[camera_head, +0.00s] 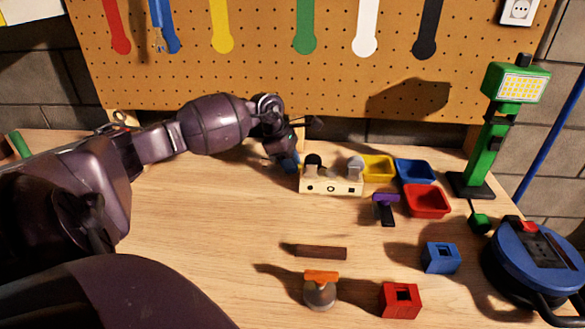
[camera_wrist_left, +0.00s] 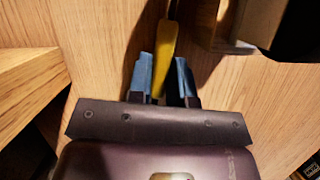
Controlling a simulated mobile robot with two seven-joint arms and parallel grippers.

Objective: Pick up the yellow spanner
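The yellow spanner (camera_wrist_left: 166,48) shows in the left wrist view, its near end between my two blue fingertips and its far end reaching the top edge. My left gripper (camera_wrist_left: 162,72) is open, with one finger on each side of the spanner and gaps visible. I cannot tell whether a finger touches it. In the head view my left gripper (camera_head: 291,163) points down at the back of the bench, just left of a cream block; the spanner is hidden there. My right gripper is not in view.
The cream block (camera_head: 331,187) stands close right of the gripper. Yellow (camera_head: 377,175), blue (camera_head: 415,182) and red (camera_head: 428,213) bins lie further right. A green lamp (camera_head: 492,140) and blue cable reel (camera_head: 537,257) stand at the right. The bench's left-middle (camera_head: 190,220) is clear.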

